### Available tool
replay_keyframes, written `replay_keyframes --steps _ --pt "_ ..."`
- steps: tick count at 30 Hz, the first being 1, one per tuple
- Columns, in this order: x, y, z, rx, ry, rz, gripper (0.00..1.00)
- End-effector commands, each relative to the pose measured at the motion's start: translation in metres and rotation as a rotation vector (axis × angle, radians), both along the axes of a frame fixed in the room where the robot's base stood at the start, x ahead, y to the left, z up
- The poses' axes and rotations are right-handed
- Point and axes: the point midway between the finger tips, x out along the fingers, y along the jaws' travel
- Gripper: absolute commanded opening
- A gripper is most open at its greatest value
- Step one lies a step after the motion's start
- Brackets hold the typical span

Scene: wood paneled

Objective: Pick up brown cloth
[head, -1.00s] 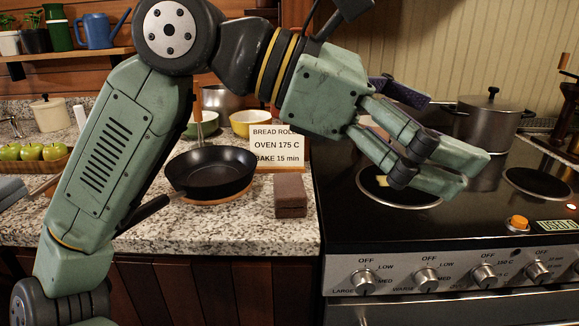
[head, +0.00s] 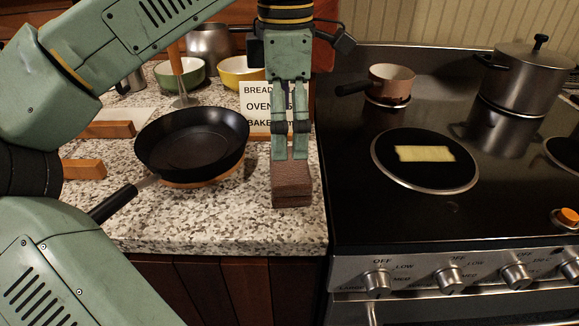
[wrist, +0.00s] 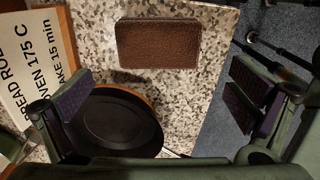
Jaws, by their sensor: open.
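The brown cloth (head: 291,186) is a folded, block-like stack on the granite counter, near its right edge beside the stove. In the wrist view the cloth (wrist: 157,43) lies flat as a brown textured rectangle at the top middle. My gripper (head: 290,155) points down just above and behind the cloth in the head view. In the wrist view my gripper (wrist: 160,100) has its fingers wide apart with nothing between them, and the cloth lies ahead of them. I cannot tell from the head view whether the fingertips touch it.
A black frying pan (head: 192,143) stands left of the cloth, and a recipe sign (head: 258,104) stands behind. The stove (head: 450,220) on the right carries a small brown pot (head: 391,84), a large pot (head: 527,80) and a yellow piece (head: 425,154) on a burner.

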Motion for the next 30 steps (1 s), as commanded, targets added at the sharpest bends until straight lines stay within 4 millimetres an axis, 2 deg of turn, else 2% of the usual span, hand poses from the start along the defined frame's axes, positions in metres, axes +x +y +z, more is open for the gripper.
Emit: replay_keyframes --steps 3,11,18,27,30 --pt "0.000 0.000 -0.018 0.000 0.002 0.000 1.00" --pt "0.001 -0.002 -0.039 -0.002 0.001 0.000 1.00" --pt "0.003 -0.004 -0.073 -0.002 0.001 0.000 1.00" --pt "0.003 -0.005 -0.079 -0.003 -0.001 0.000 1.00" --pt "0.003 -0.005 -0.079 -0.003 -0.001 0.000 0.94"
